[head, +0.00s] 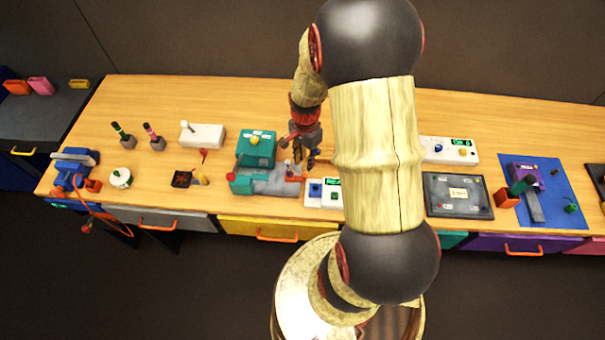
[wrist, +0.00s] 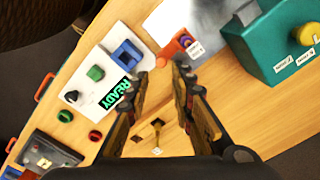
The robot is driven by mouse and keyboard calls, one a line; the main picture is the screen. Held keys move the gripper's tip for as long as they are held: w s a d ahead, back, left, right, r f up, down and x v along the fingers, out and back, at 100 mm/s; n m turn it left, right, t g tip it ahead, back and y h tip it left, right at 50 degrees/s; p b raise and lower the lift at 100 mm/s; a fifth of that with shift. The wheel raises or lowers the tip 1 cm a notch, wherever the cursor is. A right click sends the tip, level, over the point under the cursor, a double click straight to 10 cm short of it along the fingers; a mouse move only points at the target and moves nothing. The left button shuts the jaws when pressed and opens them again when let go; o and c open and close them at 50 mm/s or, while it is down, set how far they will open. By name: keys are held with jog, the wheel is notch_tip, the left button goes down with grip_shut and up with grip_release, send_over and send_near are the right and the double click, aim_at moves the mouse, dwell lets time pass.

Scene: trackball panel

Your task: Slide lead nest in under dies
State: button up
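The teal press (head: 257,150) with a yellow knob stands on a grey metal base (head: 268,183) left of my arm; its side also shows in the wrist view (wrist: 262,45). A small orange block (wrist: 171,51) with a purple part and a white tag sits at the near edge of the grey plate (wrist: 190,18), apart from the teal housing; it looks like the lead nest. My gripper (wrist: 163,74) is open, its fingertips close to the orange block with a gap between them. I cannot tell whether they touch it. The dies are not clearly visible.
A white control box (wrist: 100,75) with a lit READY display, a blue switch and a green knob stands beside the block. A dark grey panel (wrist: 42,155) lies beyond it. Bare wood (wrist: 150,122) shows beneath my fingers. A white box (head: 203,136) stands further left.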

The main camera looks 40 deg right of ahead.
aim_at(305, 175)
jog(key=shift+f+m, duration=0.15)
jog(key=shift+m, duration=0.15)
notch_tip(305, 175, down, 8)
jog(key=shift+r+b, duration=0.25)
jog(key=shift+b, duration=0.55)
jog(key=shift+c, duration=0.6)
grip_shut()
jog(key=shift+w, duration=0.1)
